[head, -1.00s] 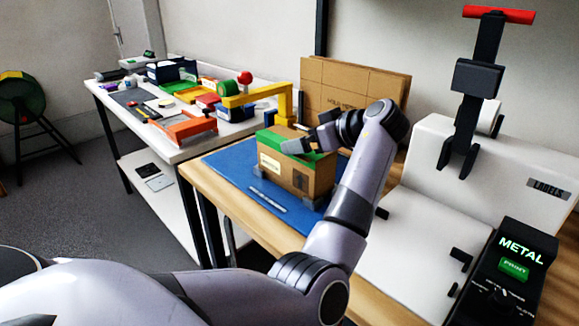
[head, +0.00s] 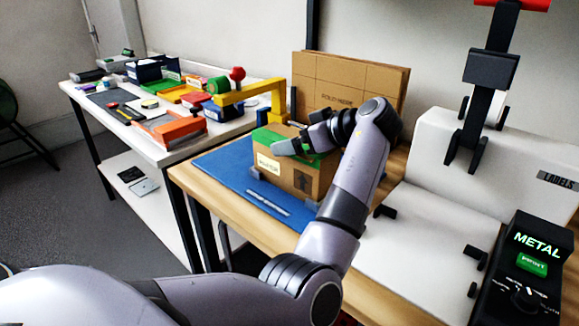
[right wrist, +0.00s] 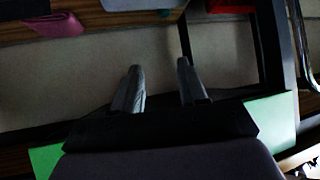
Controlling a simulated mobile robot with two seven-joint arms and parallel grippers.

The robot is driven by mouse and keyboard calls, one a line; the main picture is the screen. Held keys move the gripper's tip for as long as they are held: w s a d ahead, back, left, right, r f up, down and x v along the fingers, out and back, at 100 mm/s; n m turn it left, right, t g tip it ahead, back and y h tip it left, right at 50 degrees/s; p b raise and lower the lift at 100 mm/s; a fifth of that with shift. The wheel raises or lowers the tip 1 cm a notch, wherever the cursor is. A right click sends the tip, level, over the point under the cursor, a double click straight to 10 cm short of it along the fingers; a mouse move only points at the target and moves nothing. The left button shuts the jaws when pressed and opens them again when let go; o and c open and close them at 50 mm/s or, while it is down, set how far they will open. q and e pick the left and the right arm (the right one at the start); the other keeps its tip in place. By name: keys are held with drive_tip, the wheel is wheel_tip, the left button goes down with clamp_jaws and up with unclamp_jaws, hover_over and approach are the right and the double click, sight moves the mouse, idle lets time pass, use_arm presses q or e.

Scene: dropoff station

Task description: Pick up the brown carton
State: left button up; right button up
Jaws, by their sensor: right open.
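The brown carton (head: 299,179) has green tape on top and a white label on its side. It stands upright on a blue mat (head: 222,168) on the wooden bench, with small grey blocks at its lower corners. The carton is not recognisable there.
A label machine (head: 535,165) with a black METAL panel (head: 530,262) stands right of the mat. Flat cardboard (head: 350,82) leans behind. A white table (head: 100,118) at left holds coloured bins and tools.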

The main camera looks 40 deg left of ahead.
use_arm(q)
drive_tip(key=shift+d, duration=0.1)
drive_tip(key=c, duration=1.3)
drive_tip(key=shift+r, duration=0.1)
